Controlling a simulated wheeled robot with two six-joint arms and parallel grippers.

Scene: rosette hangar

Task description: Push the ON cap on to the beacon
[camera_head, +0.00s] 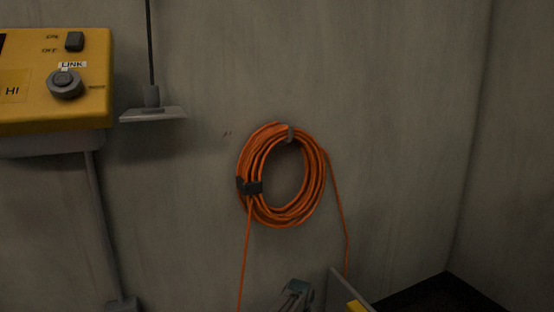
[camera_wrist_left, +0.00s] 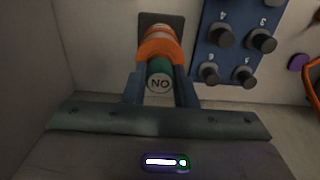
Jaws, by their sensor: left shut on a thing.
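In the left wrist view, my left gripper (camera_wrist_left: 160,92) is shut on a green cap (camera_wrist_left: 159,68) with a pale round end. The letters on that end read as NO in this picture, which fits ON seen upside down. An orange and white banded round body (camera_wrist_left: 158,42) sits directly behind the cap, in line with it, in front of a dark square plate (camera_wrist_left: 176,20); it looks like the beacon. I cannot tell whether the cap touches it or is seated on it. Neither the cap nor the beacon shows in the head view.
A blue panel with several dark numbered knobs (camera_wrist_left: 221,35) is close to the right of my left gripper. In the head view a yellow control box (camera_head: 50,105) hangs at left and an orange cable coil (camera_head: 283,215) on the wall. A dark grey fitting (camera_head: 297,295) shows at the bottom.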

